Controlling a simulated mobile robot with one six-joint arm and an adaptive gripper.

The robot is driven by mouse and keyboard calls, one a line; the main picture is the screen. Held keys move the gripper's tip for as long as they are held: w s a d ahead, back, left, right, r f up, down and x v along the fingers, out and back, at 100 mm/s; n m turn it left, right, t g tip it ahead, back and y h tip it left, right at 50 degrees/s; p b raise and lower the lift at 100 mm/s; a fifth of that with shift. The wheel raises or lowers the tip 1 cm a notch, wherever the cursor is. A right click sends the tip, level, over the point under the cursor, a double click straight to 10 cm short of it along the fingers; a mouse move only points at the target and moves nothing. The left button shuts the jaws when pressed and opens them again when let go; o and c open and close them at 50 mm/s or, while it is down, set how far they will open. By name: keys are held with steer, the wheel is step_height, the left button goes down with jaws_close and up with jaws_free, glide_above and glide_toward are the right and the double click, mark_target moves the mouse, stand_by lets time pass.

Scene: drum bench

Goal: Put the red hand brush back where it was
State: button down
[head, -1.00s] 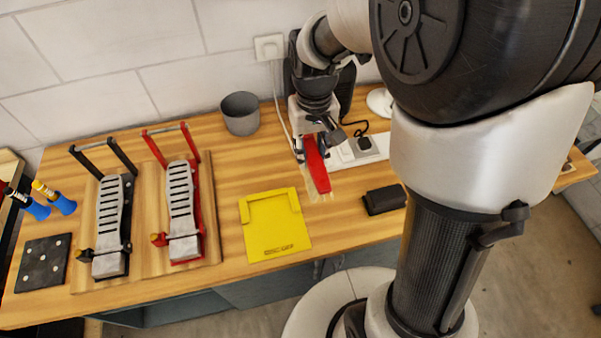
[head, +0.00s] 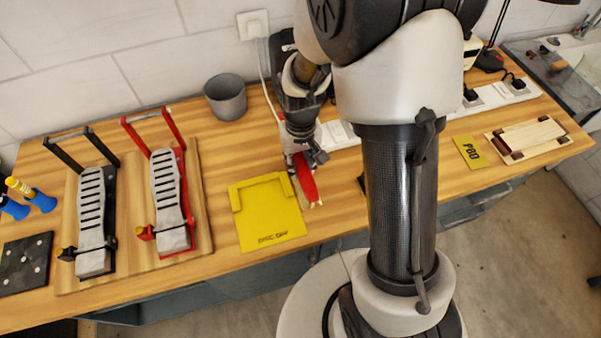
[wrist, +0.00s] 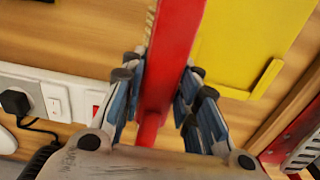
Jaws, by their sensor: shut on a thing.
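The red hand brush (head: 306,180) is in my gripper (head: 304,160), just right of the yellow tray (head: 268,237) in the head view. Its pale bristles show at the near end. In the wrist view the brush's red body (wrist: 172,65) runs between the two fingers of my gripper (wrist: 160,95), which are shut on it. The yellow tray (wrist: 235,45) lies close beside the brush there, on its right. The tray is flat with a raised edge at its back corners and printed text at its front. It looks empty. I cannot tell whether the brush touches the bench.
Two drum pedals, one black (head: 97,215) and one red (head: 170,200), stand on a board at the left. A grey cup (head: 226,98) is behind the tray. A white power strip (head: 490,97) runs along the back. A yellow card (head: 467,152) lies at the right.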

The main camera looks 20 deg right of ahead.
step_height(320, 180, down, 4)
steer(key=shift+f+b, duration=0.1)
steer(key=shift+b, duration=0.45)
steer(key=shift+s+f+b, duration=0.2)
steer(key=shift+f+b, duration=0.3)
steer(key=shift+f, duration=0.05)
steer(key=c, duration=1.5)
jaws_free()
steer(key=shift+w, duration=0.15)
steer(key=shift+c, duration=0.2)
steer(key=o, duration=0.3)
steer(key=shift+r, duration=0.1)
